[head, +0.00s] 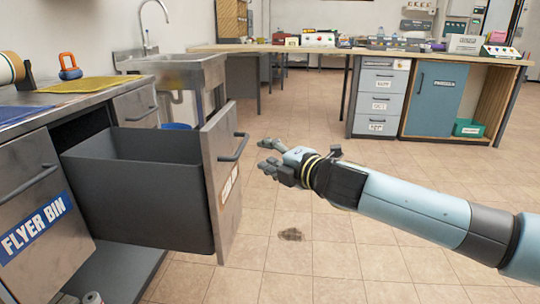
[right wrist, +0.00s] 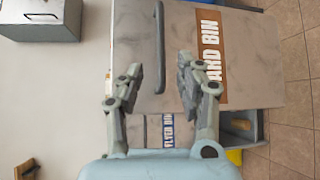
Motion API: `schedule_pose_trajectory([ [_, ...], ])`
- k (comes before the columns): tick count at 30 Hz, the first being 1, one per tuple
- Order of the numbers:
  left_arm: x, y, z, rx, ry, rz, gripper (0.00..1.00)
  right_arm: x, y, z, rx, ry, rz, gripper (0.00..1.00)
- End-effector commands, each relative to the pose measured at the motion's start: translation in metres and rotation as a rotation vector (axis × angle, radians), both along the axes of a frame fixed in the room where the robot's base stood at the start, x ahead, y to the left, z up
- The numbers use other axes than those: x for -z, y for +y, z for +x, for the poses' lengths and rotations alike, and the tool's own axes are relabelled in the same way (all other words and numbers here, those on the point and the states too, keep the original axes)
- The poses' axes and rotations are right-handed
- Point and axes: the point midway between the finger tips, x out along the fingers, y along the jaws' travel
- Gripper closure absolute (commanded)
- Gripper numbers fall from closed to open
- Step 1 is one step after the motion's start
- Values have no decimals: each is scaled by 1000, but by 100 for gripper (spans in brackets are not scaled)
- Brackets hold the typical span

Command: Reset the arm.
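My right gripper (head: 266,156) reaches in from the right, just to the right of a pulled-out drawer (head: 140,190). Its fingers are spread and empty, and it also shows in the right wrist view (right wrist: 158,72). The drawer handle (head: 236,147) is a dark bar on the grey front, with a visible gap to my fingers in the head view. In the right wrist view the handle (right wrist: 159,45) appears beyond and between the two fingers. The drawer's label (right wrist: 212,48) is partly legible, ending in "ARD BIN". My left gripper is in neither view.
The FLYER BIN front (head: 35,225) is at the left, below a counter with a red and blue ring-shaped object (head: 69,67). A sink (head: 175,65) stands behind the drawer. A long wooden table (head: 480,58) with drawers is at the back. The tiled floor between is mostly clear.

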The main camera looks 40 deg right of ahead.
Motion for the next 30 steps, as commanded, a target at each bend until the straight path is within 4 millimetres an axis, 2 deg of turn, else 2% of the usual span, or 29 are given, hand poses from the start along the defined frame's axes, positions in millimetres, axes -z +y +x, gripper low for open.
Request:
schedule_pose_trajectory([
  [4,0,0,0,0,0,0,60,-1,1,-5,-1,-1,1,64],
  [19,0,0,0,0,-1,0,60,-1,1,-5,0,-1,2,64],
  [22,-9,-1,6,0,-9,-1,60,-6,5,-9,6,3,21,64],
  [23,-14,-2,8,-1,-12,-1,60,1,5,-13,19,21,38,64],
  [26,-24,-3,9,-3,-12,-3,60,51,-4,-31,82,121,104,64],
  [29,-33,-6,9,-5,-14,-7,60,120,-11,-65,171,259,226,64],
  [30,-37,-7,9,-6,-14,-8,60,150,-12,-83,213,316,284,64],
])
